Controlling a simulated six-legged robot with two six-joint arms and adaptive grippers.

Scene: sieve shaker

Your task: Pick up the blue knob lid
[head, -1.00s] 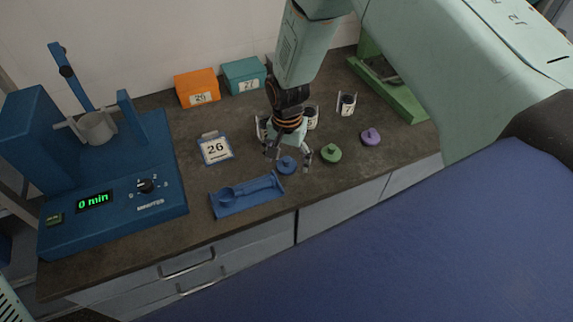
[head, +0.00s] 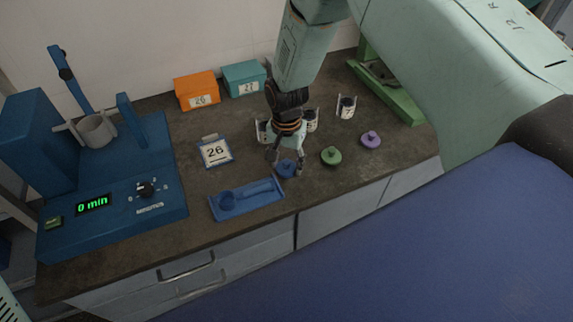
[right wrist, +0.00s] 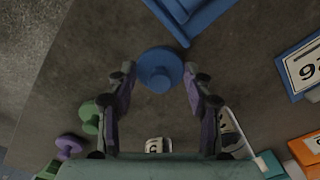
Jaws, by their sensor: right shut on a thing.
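The blue knob lid (head: 287,169) is a small round disc with a knob, on the dark worktop just right of the blue tray (head: 222,212). My right gripper (head: 286,163) points down over it and is shut on it, with a finger on each side. In the right wrist view, the lid (right wrist: 160,69) shows between the fingertips of my right gripper (right wrist: 160,82). The lid looks to be at worktop level. My left gripper is not in view.
A green lid (head: 331,156) and a purple lid (head: 371,140) lie to the right. Labelled jars, one of them (head: 346,107), stand behind. A card marked 26 (head: 215,152) stands left. The blue sieve shaker (head: 165,215) fills the left end. Orange (head: 197,91) and teal (head: 244,78) boxes stand at the wall.

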